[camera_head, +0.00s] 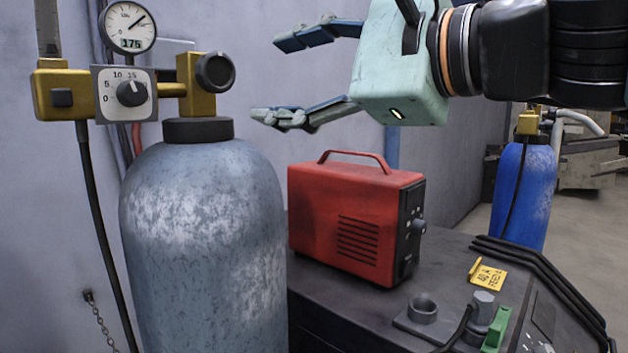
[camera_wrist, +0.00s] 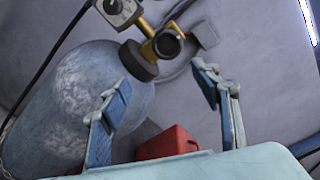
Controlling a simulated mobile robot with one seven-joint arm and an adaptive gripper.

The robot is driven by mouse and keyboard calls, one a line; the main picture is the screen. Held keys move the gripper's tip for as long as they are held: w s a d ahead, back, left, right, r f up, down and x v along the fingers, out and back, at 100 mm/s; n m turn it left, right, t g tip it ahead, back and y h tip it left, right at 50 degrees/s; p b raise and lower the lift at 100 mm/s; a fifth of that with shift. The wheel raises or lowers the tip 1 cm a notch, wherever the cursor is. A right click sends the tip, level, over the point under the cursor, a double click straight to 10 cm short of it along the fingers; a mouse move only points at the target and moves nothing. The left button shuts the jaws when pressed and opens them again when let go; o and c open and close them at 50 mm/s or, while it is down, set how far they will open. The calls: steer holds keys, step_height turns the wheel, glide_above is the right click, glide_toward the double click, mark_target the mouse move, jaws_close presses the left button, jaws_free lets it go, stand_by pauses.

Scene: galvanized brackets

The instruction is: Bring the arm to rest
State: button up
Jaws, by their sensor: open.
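My gripper (camera_head: 288,78) is open and empty in the head view, with its two blue-padded fingers spread apart and pointing left. It is in the air above the red box-shaped unit and to the right of the gas cylinder's valve. Both fingers of my gripper (camera_wrist: 165,108) also show in the wrist view, apart, with nothing between them but the wall and part of the cylinder behind. The lower finger looks close to the brass valve's dark knob (camera_head: 215,71) in the head view; I cannot tell the depth between them.
A grey gas cylinder (camera_head: 205,240) with a gauge (camera_head: 128,27) and dial (camera_head: 130,93) stands at left. A red unit (camera_head: 340,215) with a handle sits on a dark cart top (camera_head: 350,310). A blue cylinder (camera_head: 524,195) stands behind right. A grey wall is close behind.

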steer(key=d+f+n+g+h+p, duration=0.1)
steer(key=d+f+n+h+p, duration=0.2)
steer(key=f, duration=0.6)
steer(key=d+f+n+g+h+p, duration=0.2)
steer(key=f+n+h+p, duration=0.15)
steer(key=f, duration=0.45)
steer(key=s+d+f+n+g+h+p, duration=0.1)
steer(key=s+d+f+n+h+p, duration=0.1)
steer(key=d+f, duration=0.4)
steer(key=s+d+f+n+g+h+p, duration=0.1)
steer(key=s+d+f+n+h, duration=0.3)
steer(key=f, duration=0.4)
steer(key=shift+s+d+f+n+g+h+p, duration=0.2)
steer(key=shift+s+d+n+g+h+p, duration=0.2)
steer(key=shift+s+d+p, duration=0.55)
steer(key=shift+w+d, duration=0.1)
steer(key=shift+w, duration=0.05)
